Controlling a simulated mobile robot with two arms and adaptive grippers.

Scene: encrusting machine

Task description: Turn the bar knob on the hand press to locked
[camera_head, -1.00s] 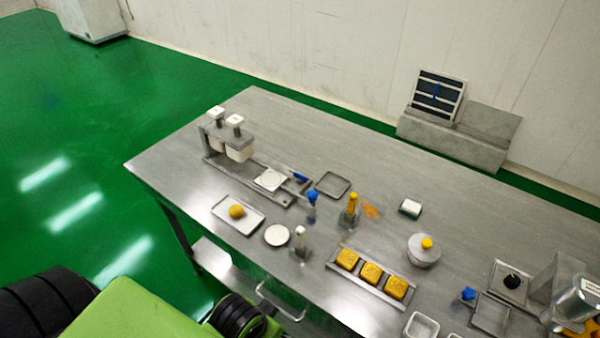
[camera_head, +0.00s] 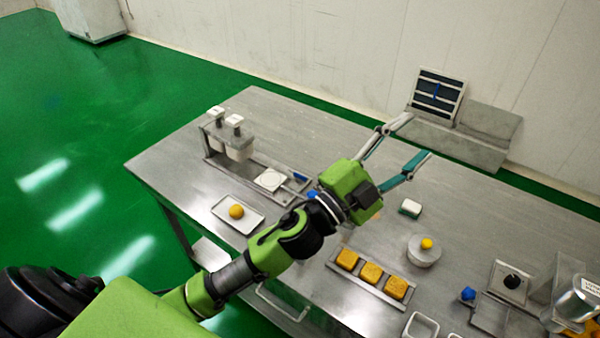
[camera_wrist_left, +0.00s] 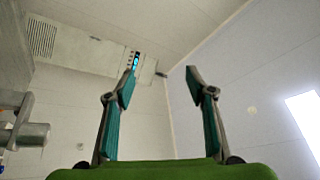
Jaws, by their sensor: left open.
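My left gripper (camera_head: 416,140) is open and empty, raised above the bench with its fingers spread toward the back wall. I cannot tell for sure which fixture is the hand press. A blue knob (camera_head: 312,195) shows just behind my left forearm, mostly hidden. Another blue knob (camera_head: 467,294) stands at the right beside a plate with a black knob (camera_head: 512,282). The bar knob's setting is too small to read. My right gripper is not in view.
A clear canister (camera_head: 580,300) stands at far right. The bench's back left is clear.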

